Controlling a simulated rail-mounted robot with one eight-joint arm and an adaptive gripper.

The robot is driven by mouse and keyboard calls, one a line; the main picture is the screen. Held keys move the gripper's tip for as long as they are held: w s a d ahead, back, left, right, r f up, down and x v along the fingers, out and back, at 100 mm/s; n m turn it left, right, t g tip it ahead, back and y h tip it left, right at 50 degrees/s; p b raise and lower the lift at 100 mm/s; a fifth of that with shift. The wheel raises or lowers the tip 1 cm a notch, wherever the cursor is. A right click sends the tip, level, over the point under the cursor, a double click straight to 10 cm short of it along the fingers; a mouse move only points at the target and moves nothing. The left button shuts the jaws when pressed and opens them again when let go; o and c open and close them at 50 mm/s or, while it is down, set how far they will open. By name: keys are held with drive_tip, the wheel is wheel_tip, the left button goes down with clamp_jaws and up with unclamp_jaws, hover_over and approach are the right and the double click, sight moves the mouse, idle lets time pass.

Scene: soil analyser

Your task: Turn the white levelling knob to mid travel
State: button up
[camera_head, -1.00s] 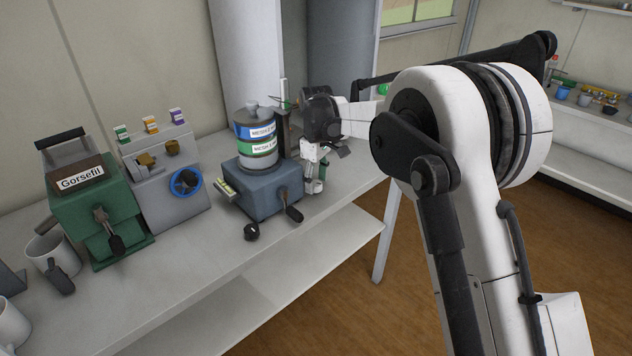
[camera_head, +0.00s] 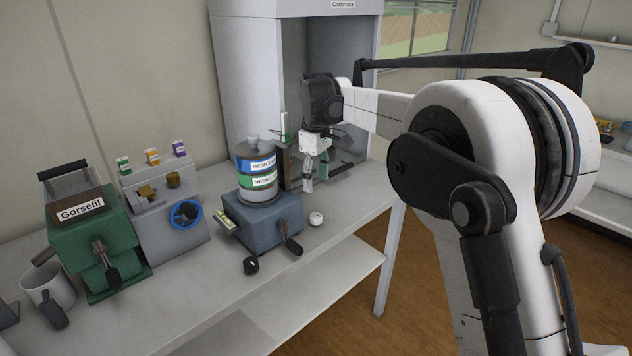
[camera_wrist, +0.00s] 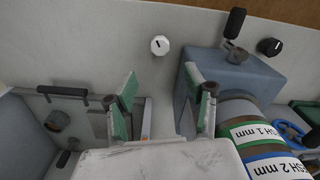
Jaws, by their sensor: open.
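The white knob (camera_head: 316,218) sits on the bench just right of the blue-grey sieve machine (camera_head: 262,220). In the wrist view the white knob (camera_wrist: 160,45) shows a dark mark on its face, towards its upper left. My gripper (camera_head: 308,188) is open and empty, pointing down. It is above and behind the knob and apart from it. In the wrist view the two fingers of my gripper (camera_wrist: 163,88) stand apart, with bare bench between them; the knob lies beyond the fingertips.
A black knob (camera_head: 250,266) is at the front of the sieve machine, which has a black-handled crank (camera_head: 293,246) and a stack of labelled sieves (camera_head: 258,178). A grey cabinet (camera_head: 240,60) stands behind my gripper. The bench (camera_head: 205,285) is clear in front.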

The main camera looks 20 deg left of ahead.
sight(316, 215)
wheel_tip(316, 215, down, 12)
drive_tip(key=m+p, duration=0.6)
drive_tip(key=m, duration=0.6)
drive_tip(key=shift+f, duration=0.15)
drive_tip(key=shift+c, duration=0.2)
drive_tip(key=c, duration=1.1)
